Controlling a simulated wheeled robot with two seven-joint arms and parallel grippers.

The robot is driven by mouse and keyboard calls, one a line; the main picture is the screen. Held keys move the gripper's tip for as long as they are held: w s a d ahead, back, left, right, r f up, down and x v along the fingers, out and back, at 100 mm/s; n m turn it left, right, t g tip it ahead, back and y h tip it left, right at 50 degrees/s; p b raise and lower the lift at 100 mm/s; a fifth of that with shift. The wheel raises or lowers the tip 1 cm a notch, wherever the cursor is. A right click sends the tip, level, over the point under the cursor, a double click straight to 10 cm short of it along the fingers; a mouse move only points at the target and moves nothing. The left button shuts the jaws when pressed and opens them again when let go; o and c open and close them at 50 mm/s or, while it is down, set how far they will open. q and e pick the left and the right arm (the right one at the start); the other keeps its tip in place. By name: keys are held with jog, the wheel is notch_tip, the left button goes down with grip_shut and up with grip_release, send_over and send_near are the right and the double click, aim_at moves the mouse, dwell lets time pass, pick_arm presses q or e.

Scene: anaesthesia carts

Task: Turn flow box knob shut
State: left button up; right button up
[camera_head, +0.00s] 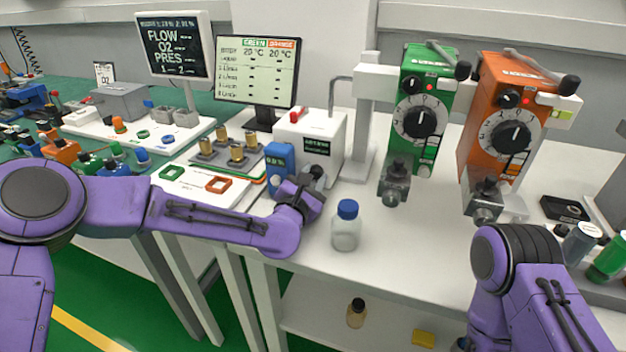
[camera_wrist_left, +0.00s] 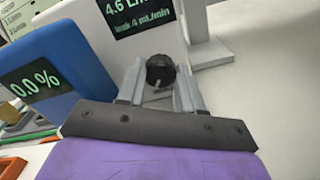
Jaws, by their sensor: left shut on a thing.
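The flow box (camera_head: 323,132) is a white box with a dark display on the bench, right of the blue meter. Its display (camera_wrist_left: 138,14) reads about 4.6 L/min, with a smaller leak line of 4 ml/min. The black round knob (camera_wrist_left: 160,70) is on the front of the box, with a pale mark near its lower edge. My left gripper (camera_wrist_left: 158,84) is shut on the knob, one finger on each side. In the head view the left gripper (camera_head: 312,182) partly covers the knob. My right arm comes in at lower right; its gripper is not seen.
A blue meter (camera_head: 280,168) reading 0.0 % stands close left of the left gripper. A blue-capped bottle (camera_head: 346,228) stands just right of my left arm. Green (camera_head: 436,72) and orange (camera_head: 487,125) vaporizers stand to the right. The bench front is mostly clear.

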pick_arm(q)
jog(key=shift+m, duration=0.4)
jog(key=o, duration=0.8)
jog(key=shift+c, duration=0.2)
jog(key=shift+s, duration=0.15)
jog(key=b+v, duration=0.1)
jog(key=v, duration=0.9)
jog(key=shift+s+a+b, duration=0.1)
jog(key=shift+s+b, duration=0.1)
jog(key=shift+b, duration=0.2)
jog(key=shift+r, duration=0.1)
